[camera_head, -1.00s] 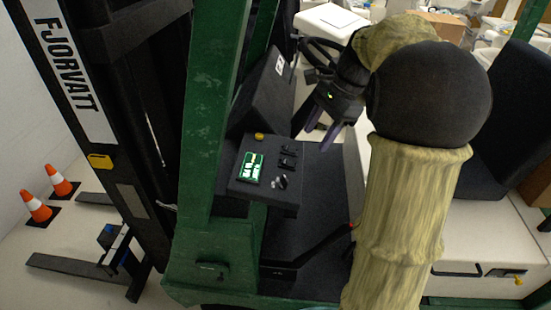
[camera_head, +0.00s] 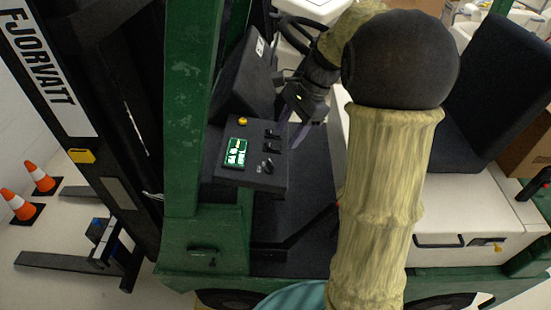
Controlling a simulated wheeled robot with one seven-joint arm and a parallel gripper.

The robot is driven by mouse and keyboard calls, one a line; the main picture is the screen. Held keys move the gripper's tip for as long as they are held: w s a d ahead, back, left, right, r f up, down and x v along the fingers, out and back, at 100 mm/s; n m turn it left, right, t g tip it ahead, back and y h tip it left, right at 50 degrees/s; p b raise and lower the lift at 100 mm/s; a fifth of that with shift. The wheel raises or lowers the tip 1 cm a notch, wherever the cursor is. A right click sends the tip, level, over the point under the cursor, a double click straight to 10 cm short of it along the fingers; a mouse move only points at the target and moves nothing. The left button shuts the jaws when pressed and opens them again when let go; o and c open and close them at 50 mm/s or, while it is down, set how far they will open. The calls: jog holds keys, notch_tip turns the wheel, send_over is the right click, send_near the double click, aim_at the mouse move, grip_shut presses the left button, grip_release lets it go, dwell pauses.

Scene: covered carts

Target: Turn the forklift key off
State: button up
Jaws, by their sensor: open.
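The forklift's dark control panel (camera_head: 251,181) carries a lit green display (camera_head: 236,152), a yellow button (camera_head: 243,121), small black switches (camera_head: 271,140) and a key (camera_head: 267,165) at its lower right. My gripper (camera_head: 287,141) reaches down from the upper right to the panel's right edge. Its two purple-grey fingers are apart, with nothing seen between them. They are close to the switches and a little above and right of the key. Whether they touch the panel cannot be told.
A green forklift post (camera_head: 190,110) stands left of the panel. The steering wheel (camera_head: 295,30) is behind my arm. A black seat (camera_head: 490,90) is at the right. Orange cones (camera_head: 40,176) and the forks (camera_head: 75,268) are at the lower left.

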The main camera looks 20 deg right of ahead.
aim_at(272, 163)
jog(key=p+x, duration=0.1)
jog(key=x, duration=1)
jog(key=shift+p, duration=0.3)
jog(key=shift+c, duration=0.4)
